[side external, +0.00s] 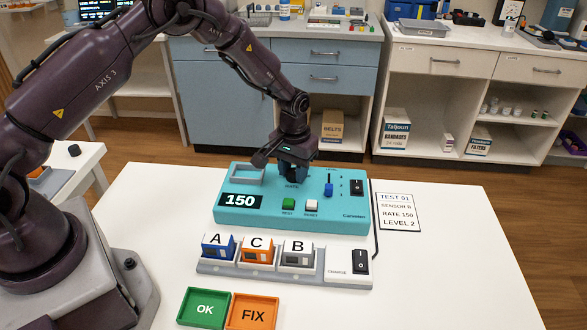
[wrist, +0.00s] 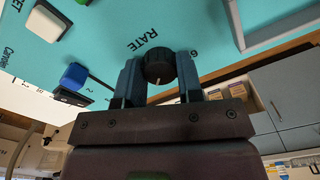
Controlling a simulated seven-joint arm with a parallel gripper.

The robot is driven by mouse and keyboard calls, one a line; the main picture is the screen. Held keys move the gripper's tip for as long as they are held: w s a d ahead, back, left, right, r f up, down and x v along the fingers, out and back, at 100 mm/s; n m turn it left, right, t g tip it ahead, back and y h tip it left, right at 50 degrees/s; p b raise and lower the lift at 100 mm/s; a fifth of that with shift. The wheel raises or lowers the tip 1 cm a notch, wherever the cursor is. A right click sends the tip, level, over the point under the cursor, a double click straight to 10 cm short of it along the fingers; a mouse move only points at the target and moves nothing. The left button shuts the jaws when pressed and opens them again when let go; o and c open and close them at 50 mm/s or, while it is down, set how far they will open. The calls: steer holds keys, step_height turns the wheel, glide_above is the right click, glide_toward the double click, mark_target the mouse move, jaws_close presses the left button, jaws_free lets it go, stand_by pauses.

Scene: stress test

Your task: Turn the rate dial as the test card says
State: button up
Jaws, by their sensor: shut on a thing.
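The teal tester (side external: 235,221) stands on the white table, and its display (side external: 240,201) reads 150. The test card (side external: 397,211) to its right reads TEST 01, SENSOR B, RATE 150, LEVEL 2. My gripper (side external: 292,170) points down at the back of the tester's top, over the RATE label. In the wrist view its two blue-grey fingers are shut on the black rate dial (wrist: 160,66), one on each side. A pale pointer mark shows on the dial. In the side view the dial is mostly hidden by the fingers.
A blue level slider (side external: 328,188), a black switch (side external: 357,187), a green button (side external: 288,204) and a white button (side external: 311,206) share the panel. In front, a charging rack (side external: 225,267) holds blocks A, C and B. Green OK (side external: 204,308) and orange FIX (side external: 252,312) trays lie nearer.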

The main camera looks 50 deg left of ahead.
mark_target(294, 172)
steer(key=shift+m, duration=2)
steer(key=o, duration=0.9)
steer(key=shift+r, duration=0.1)
step_height(294, 172, up, 13)
steer(key=shift+f, duration=0.1)
